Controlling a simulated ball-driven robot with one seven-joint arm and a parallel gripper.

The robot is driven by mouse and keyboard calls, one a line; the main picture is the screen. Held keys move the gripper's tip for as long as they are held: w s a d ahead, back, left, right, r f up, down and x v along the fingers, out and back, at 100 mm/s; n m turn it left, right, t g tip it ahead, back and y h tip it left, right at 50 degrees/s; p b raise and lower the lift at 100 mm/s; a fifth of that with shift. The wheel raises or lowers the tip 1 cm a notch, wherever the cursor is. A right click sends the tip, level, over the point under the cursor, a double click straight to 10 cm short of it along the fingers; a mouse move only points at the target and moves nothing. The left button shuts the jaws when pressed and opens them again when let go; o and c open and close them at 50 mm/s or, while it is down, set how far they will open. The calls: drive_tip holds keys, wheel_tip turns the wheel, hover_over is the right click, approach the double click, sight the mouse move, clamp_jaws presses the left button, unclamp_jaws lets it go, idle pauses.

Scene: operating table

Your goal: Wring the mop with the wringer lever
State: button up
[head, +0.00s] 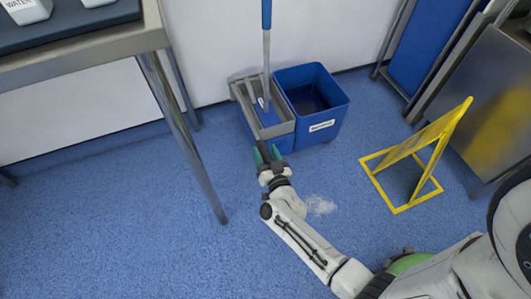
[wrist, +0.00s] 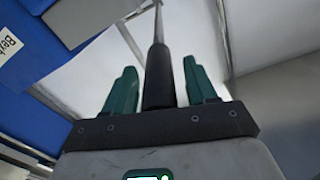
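The mop (head: 266,55) stands nearly upright, its lower blue part inside the grey wringer (head: 280,130) on the left half of the blue bucket (head: 335,110). My gripper (head: 266,154) is low at the bucket's front left. In the wrist view, the wringer lever's dark grip (wrist: 158,78) and thin rod lie between the two green fingers of my gripper (wrist: 160,85). A narrow gap shows on each side of the grip, so the fingers look open and not pressed on it. The lever is mostly hidden by my gripper in the head view.
A yellow folding floor sign (head: 428,145) stands right of the bucket. A pale wet patch (head: 319,205) lies on the blue floor beside my arm. A metal table (head: 100,52) with a thin leg stands at left, and a steel cabinet (head: 490,95) at right.

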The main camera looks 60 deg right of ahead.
clamp_jaws()
idle(0.3)
drive_tip(key=shift+r, duration=0.15)
